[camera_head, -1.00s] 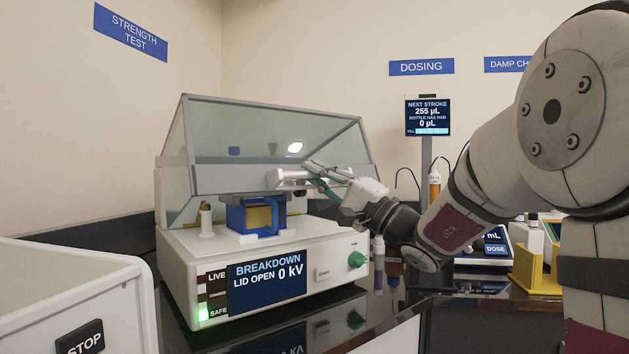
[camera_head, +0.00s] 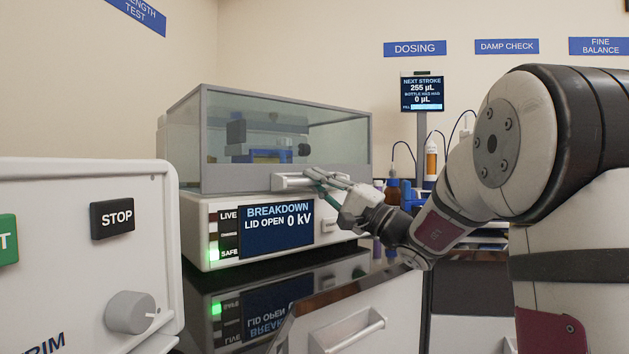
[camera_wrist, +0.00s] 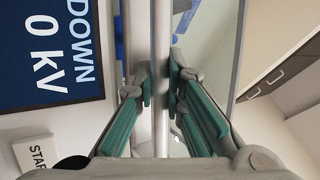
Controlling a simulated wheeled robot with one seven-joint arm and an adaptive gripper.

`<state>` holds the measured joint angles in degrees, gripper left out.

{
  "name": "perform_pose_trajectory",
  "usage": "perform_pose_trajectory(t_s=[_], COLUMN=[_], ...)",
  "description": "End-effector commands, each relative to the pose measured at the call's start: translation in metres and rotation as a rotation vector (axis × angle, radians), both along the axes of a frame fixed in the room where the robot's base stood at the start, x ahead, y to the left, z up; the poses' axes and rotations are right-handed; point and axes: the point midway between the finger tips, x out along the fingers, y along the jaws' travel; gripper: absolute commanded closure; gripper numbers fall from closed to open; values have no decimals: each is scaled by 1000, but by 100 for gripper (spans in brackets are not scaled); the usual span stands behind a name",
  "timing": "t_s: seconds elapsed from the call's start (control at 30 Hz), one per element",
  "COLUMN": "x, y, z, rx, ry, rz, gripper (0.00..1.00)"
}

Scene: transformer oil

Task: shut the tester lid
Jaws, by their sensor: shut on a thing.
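The tester (camera_head: 330,232) stands on the dark bench, and its screen reads "BREAKDOWN LID OPEN 0 kV". Its clear lid (camera_head: 330,130) with a grey frame is lowered over the chamber, its front edge close above the base; I cannot tell if it is fully seated. My gripper (camera_head: 322,182) is at the lid's front, shut on the lid handle (camera_head: 292,183). The wrist view shows the handle bar (camera_wrist: 162,60) between the green finger pads. A blue test cell (camera_head: 265,156) sits inside behind the clear front. A green lamp (camera_head: 214,253) glows beside "SAFE".
A white cabinet with a STOP button (camera_head: 112,217) and a knob (camera_head: 130,312) stands close at the left. The dosing screen (camera_head: 422,93) and several bottles stand right of the tester. A drawer handle (camera_head: 348,333) lies below the bench edge.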

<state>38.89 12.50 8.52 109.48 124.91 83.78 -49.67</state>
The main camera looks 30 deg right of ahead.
Motion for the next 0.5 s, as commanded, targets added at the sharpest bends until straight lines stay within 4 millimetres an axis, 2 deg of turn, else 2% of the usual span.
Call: perform_pose_trajectory(t_s=[0.03, 0.2, 0.23, 0.27, 0.5], x=[1, 1, 1, 1, 1], y=[-2, -2, -2, -2, -1], z=[-5, -2, -2, -2, -2], rx=[-2, -2, -2, -2, -1], ry=[0, 0, 0, 0, 0], rz=[-2, -2, -2, -2, 0], gripper=[100, 100, 83, 80, 80])
